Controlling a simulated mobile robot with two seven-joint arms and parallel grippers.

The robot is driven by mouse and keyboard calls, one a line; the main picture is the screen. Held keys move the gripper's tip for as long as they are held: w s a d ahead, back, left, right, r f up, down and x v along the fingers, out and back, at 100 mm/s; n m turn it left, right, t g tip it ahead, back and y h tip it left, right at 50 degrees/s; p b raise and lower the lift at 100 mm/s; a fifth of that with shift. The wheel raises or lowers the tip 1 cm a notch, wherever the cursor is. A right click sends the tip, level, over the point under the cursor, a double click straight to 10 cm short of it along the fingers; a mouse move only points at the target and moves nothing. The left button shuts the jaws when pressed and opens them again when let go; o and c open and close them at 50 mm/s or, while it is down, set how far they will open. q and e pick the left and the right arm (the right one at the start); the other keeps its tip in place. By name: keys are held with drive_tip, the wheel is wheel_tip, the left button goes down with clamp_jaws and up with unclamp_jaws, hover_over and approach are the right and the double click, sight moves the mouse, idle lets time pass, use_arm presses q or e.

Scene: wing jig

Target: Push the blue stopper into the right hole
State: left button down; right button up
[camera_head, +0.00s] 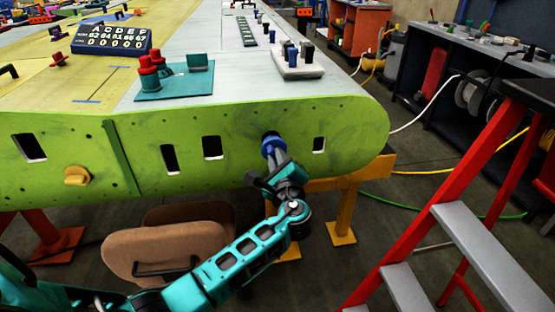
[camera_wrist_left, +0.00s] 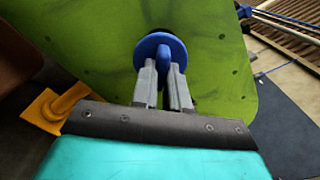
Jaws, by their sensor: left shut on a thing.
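The blue stopper (camera_head: 270,146) is at a dark round hole (camera_head: 270,134) in the green front face of the wing (camera_head: 240,120). My left gripper (camera_head: 275,152) is shut on its handle. In the left wrist view, the two grey fingers (camera_wrist_left: 162,88) hold the stopper's blue handle, and its round blue flange (camera_wrist_left: 153,44) faces the green panel (camera_wrist_left: 215,70). The dark hole edge shows beside the flange. I cannot tell how deep the stopper sits. My right gripper is not in view.
Rectangular openings (camera_head: 212,148) and a yellow knob (camera_head: 77,176) are on the green face. A red stepladder (camera_head: 440,230) stands at right and a brown chair (camera_head: 160,250) below the wing. A yellow stand (camera_head: 345,205) supports the wing.

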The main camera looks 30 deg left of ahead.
use_arm(q)
drive_tip(key=shift+w+a, duration=0.1)
drive_tip(key=shift+b+x, duration=0.75)
drive_tip(key=shift+x, duration=1.25)
drive_tip(key=c, duration=1.1)
unclamp_jaws()
drive_tip(key=shift+o, duration=0.2)
drive_tip(key=v, duration=1.3)
